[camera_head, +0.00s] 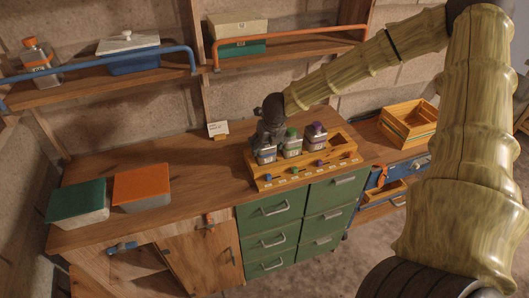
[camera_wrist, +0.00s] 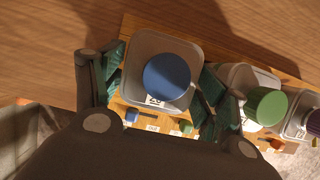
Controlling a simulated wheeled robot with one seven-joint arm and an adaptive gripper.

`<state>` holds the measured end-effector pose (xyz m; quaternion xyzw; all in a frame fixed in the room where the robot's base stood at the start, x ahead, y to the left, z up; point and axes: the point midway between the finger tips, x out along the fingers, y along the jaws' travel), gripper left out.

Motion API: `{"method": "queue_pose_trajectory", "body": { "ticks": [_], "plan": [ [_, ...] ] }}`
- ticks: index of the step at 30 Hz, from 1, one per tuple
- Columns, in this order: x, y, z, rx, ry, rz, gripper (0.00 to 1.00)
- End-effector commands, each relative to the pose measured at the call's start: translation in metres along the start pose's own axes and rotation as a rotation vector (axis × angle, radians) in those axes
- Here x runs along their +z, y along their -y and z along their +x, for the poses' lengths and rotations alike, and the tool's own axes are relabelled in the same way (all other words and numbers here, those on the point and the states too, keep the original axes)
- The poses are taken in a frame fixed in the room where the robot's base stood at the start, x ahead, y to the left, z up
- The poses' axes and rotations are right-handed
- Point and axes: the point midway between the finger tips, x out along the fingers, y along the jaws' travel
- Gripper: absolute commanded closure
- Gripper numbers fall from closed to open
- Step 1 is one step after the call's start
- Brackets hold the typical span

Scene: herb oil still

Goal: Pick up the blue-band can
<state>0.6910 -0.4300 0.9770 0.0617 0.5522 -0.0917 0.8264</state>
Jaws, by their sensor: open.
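The blue-band can (camera_wrist: 168,77) is a pale squarish container with a round blue top, seen from above in the wrist view. In the head view its lower part (camera_head: 267,155) shows at the left end of a wooden rack, with its top hidden behind my gripper (camera_head: 269,135). My gripper (camera_wrist: 160,88) is open, with one teal-padded finger on either side of the can. I cannot tell whether the pads touch it.
A green-topped can (camera_head: 292,143) and a purple-topped can (camera_head: 316,135) stand to the right in the wooden rack (camera_head: 335,157). The green one is close to my right finger. Green and orange-lidded boxes (camera_head: 141,188) sit on the left; the counter between is clear.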

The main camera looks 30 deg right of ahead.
Motion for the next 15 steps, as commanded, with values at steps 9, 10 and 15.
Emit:
{"method": "queue_pose_trajectory", "body": {
  "ticks": [9, 10, 15],
  "plan": [
    [-0.001, 0.0, 0.023, 0.0, -0.002, 0.001, 0.27],
    [0.0, 0.0, 0.024, 0.0, -0.002, 0.001, 0.27],
    [0.0, -0.001, 0.028, 0.0, 0.0, 0.0, 0.27]
  ]
}}
